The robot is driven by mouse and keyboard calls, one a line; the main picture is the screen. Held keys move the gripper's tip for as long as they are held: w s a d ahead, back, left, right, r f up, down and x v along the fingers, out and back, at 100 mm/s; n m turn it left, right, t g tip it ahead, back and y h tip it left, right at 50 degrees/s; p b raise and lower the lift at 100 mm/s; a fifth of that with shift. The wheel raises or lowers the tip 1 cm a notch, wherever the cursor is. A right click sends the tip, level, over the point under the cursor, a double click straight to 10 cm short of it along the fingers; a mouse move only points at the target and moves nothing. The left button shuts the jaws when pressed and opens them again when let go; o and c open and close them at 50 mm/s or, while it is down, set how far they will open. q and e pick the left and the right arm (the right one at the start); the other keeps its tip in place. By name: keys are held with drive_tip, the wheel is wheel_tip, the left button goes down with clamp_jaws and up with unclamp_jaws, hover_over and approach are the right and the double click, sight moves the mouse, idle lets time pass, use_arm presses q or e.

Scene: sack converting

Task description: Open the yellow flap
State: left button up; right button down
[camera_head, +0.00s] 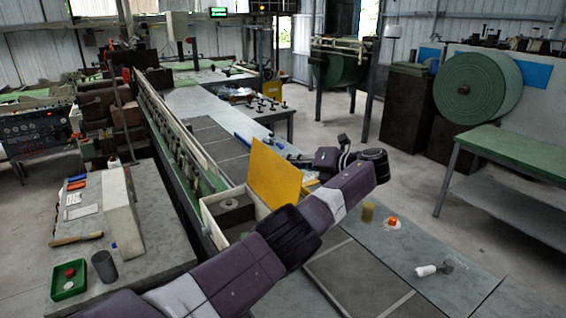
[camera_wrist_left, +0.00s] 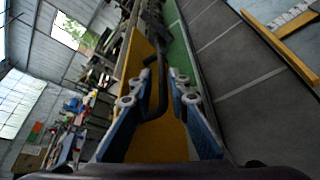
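The yellow flap (camera_head: 272,174) stands steeply raised at the far edge of a pale open-topped box (camera_head: 214,232), with a dark block (camera_head: 235,207) inside. In the left wrist view, the yellow flap (camera_wrist_left: 165,137) fills the space behind the fingers. A dark bent handle (camera_wrist_left: 157,90) shows between them. My left gripper (camera_head: 303,160) is at the flap's right side in the head view. In the left wrist view, my left gripper (camera_wrist_left: 156,93) has its blue-padded fingers apart, one on each side of the handle; contact cannot be told. My right gripper is not in view.
The box sits beside a long machine rail (camera_head: 168,122).

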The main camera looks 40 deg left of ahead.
use_arm(q)
drive_tip(key=v, duration=0.7)
drive_tip(key=shift+d, duration=0.15)
idle(0.3)
